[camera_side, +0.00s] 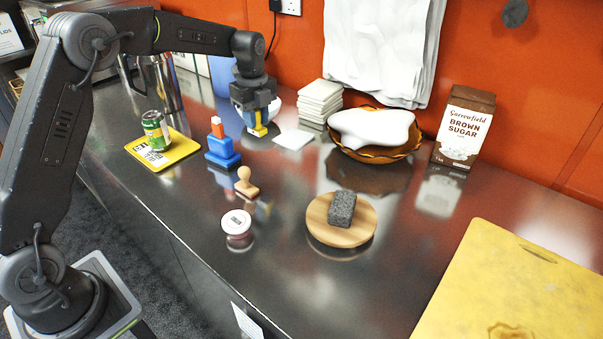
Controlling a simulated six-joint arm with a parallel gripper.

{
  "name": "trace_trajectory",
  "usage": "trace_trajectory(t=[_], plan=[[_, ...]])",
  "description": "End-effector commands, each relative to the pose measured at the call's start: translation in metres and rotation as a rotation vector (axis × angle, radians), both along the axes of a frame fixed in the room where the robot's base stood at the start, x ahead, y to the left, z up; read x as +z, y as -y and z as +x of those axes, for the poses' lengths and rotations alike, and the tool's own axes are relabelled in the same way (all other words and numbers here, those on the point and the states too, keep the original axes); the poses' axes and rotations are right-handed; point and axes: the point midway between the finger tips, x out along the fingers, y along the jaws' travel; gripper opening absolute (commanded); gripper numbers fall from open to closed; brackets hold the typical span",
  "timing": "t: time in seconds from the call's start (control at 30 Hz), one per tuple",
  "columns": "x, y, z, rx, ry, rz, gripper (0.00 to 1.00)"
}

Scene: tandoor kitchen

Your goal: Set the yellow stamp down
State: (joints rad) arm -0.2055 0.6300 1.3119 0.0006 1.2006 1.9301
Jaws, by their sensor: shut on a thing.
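My gripper (254,100) points down over the back left part of the steel counter. It is shut on the yellow stamp (258,129), a small yellow piece showing just under the fingers. The fingers hide its upper part, and blue shows beside it. I cannot tell whether its underside touches the counter or hangs just above it.
A blue block piece with an orange top (221,151) stands left of the gripper. A white tile (293,139) and a tile stack (320,97) are to the right. A wooden stamp (246,183), small jar (237,228) and round board (364,225) are in front.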

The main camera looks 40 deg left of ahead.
Motion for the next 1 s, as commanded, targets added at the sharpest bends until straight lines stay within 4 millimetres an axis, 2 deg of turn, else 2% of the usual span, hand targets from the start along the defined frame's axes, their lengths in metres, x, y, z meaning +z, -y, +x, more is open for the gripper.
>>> trace_trajectory(t=[0.07,0.17,0.4,0.6,0.87,1.0], plan=[[-0.003,-0.002,0.002,-0.002,-0.001,0.000,0.03],[-0.011,0.009,0.009,-0.007,-0.001,-0.001,0.03],[-0.043,0.057,0.032,-0.008,-0.002,0.000,0.03],[-0.064,0.088,0.049,-0.005,-0.001,0.000,0.03],[-0.076,0.098,0.054,-0.001,0.000,0.000,0.03],[-0.095,0.097,0.053,-0.001,-0.002,0.001,0.03]])
